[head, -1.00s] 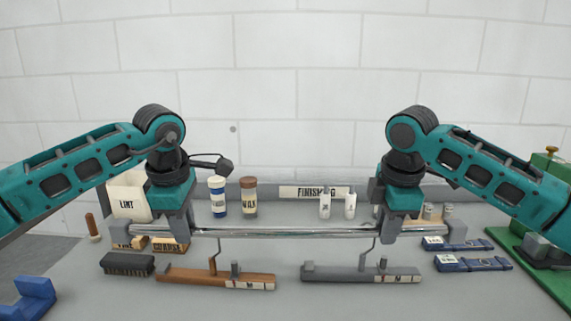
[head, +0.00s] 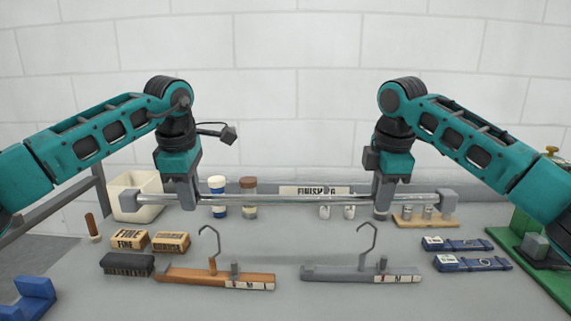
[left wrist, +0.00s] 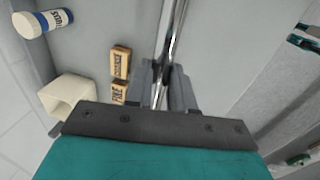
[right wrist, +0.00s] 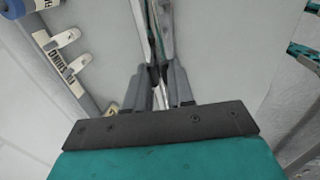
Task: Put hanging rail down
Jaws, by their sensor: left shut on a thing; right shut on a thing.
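The hanging rail (head: 285,200) is a long shiny metal bar with grey end blocks, held level above the bench. My left gripper (head: 182,202) is shut on it near its left end. My right gripper (head: 382,206) is shut on it near its right end. In the left wrist view the rail (left wrist: 172,35) runs between the fingers (left wrist: 165,88). In the right wrist view the rail (right wrist: 150,35) runs between the fingers (right wrist: 160,88). A brown hanger (head: 215,278) and a grey hanger (head: 360,274) sit on the bench below, their hooks apart from the rail.
Behind the rail stand a white bin (head: 130,212), bottles (head: 217,190) and a FINISHING sign (head: 315,190). FINE and COARSE blocks (head: 128,240) and a dark brush (head: 127,264) are at left. Blue clips (head: 472,263) lie at right.

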